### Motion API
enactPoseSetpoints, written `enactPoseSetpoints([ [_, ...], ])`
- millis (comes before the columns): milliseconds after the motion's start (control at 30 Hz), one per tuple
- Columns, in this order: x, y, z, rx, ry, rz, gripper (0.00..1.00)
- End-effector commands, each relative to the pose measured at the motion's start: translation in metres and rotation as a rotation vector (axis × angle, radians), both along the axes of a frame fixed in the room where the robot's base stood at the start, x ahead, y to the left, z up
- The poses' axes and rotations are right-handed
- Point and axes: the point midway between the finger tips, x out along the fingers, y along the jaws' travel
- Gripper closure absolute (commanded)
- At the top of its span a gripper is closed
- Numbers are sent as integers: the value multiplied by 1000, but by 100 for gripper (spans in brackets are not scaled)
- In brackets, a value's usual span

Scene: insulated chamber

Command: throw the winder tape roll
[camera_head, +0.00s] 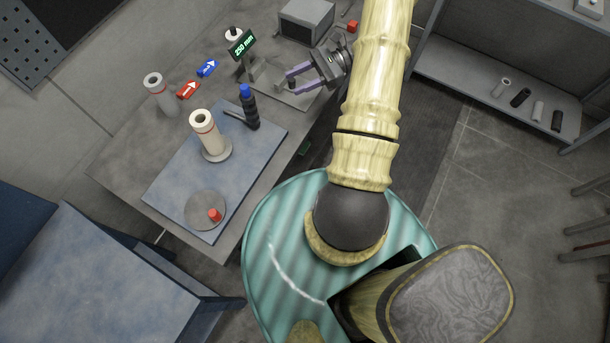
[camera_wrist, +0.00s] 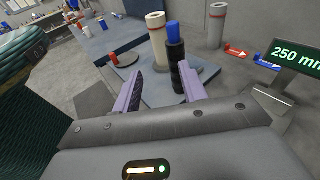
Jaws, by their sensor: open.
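A cream roll with a red band (camera_head: 210,143) stands upright on a round base on the blue-grey board; it shows in the wrist view (camera_wrist: 157,42). A greyer roll with a red band (camera_head: 165,100) stands behind it on the table, also in the wrist view (camera_wrist: 216,27). I cannot tell which one the task means. My gripper (camera_head: 291,82) is open and empty, to the right of both rolls, near the sign. In the wrist view its purple fingers (camera_wrist: 160,74) point towards the cream roll, with a dark blue-capped post (camera_wrist: 175,62) in front of it.
The dark post (camera_head: 251,112) stands on the board (camera_head: 165,188) beside the cream roll. A "250 mm" sign (camera_head: 242,46) is close to my gripper. A red arrow block (camera_head: 187,90) and a blue one (camera_head: 207,68) lie behind. A disc with a red knob (camera_head: 203,205) is at the front.

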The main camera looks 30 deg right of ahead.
Motion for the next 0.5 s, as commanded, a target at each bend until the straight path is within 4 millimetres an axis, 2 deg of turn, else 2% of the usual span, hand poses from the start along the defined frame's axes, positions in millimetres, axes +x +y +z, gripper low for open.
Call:
enactPoseSetpoints([
  [200,-9,27,-4,-145,-20,124,58],
  [500,-26,55,-9,-345,-76,297,58],
])
